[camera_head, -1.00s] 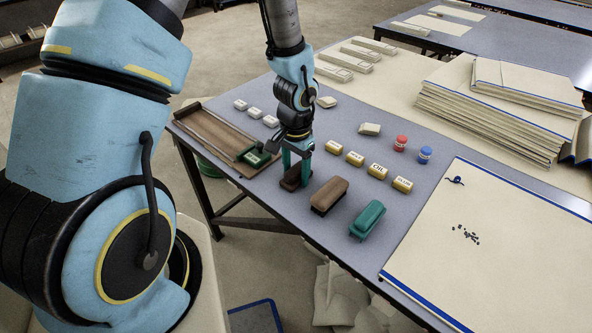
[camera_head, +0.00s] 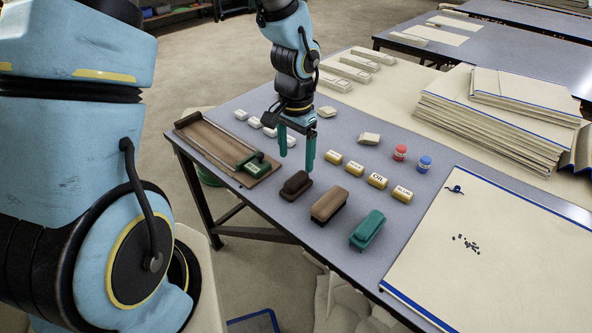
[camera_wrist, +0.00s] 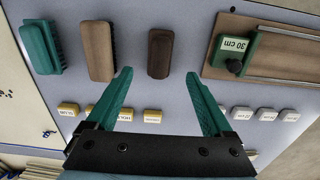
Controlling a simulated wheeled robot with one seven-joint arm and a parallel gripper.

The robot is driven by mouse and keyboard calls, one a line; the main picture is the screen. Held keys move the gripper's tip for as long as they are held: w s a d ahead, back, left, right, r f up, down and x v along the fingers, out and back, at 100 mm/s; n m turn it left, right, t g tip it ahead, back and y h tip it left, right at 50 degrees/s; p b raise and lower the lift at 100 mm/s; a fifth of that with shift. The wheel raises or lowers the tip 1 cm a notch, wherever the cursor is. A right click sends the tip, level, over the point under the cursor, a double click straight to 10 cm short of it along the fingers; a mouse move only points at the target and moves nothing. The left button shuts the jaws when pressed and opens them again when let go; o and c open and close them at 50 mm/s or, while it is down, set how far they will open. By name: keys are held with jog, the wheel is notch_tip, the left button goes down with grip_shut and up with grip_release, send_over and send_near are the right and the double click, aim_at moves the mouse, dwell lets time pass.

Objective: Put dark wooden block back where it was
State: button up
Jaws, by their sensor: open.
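The dark wooden block (camera_head: 295,186) stands on the grey table at the left end of a row, beside a lighter brown block (camera_head: 329,204) and a green block (camera_head: 367,229). My gripper (camera_head: 297,160) is open and empty above and slightly behind the dark block, apart from it. In the wrist view the dark wooden block (camera_wrist: 160,53) lies beyond and between my open fingertips (camera_wrist: 158,75). The lighter brown block (camera_wrist: 97,50) and the green block (camera_wrist: 41,47) stand left of it there.
A wooden tray with a green stop labelled 30 cm (camera_head: 254,166) lies to the left. Labelled yellow blocks (camera_head: 376,180), a red spool (camera_head: 400,152) and a blue spool (camera_head: 424,164) stand right of my gripper. Stacked cream cloth boards (camera_head: 490,125) stand at the back right.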

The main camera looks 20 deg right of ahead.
aim_at(296, 178)
jog(key=a+r+n, duration=0.5)
jog(key=a, duration=0.7)
jog(key=w+a+r+n+t, duration=0.1)
jog(key=a+r+n, duration=0.5)
jog(key=a, duration=0.7)
jog(key=shift+a+t, duration=0.15)
jog(key=shift+t, duration=0.15)
jog(key=shift+w, duration=0.15)
